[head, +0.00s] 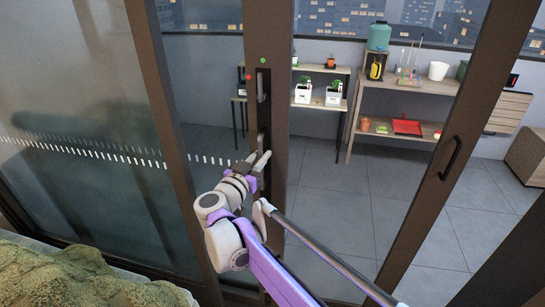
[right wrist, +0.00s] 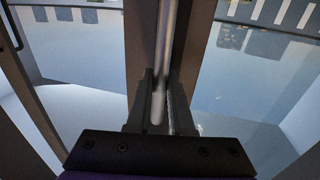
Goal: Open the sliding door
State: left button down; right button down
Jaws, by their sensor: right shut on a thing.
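The sliding door's dark brown upright (head: 266,30) stands in the middle of the head view, with red and green dots near its lock plate. A slim vertical handle (head: 261,90) is on this upright; in the right wrist view it is a grey bar (right wrist: 168,40). My right gripper (head: 259,163) is at the lower part of the upright. In the right wrist view its two dark fingers (right wrist: 159,105) are on either side of the bar's lower end, shut on it. My left gripper is not in view.
A frosted glass panel (head: 90,130) with white dashes is on the left. Another brown frame with a black handle (head: 450,158) stands at the right. Shelves (head: 405,100) with pots stand beyond on a tiled floor (head: 350,190). A green shaggy thing (head: 70,280) is at the lower left.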

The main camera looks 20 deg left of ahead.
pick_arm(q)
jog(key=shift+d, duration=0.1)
pick_arm(e)
jog(key=shift+a+r, duration=0.1)
jog(key=shift+a, duration=0.25)
jog(key=shift+a, duration=0.25)
jog(key=c, duration=0.8)
grip_release()
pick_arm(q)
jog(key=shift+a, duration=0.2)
pick_arm(e)
jog(key=shift+d, duration=0.1)
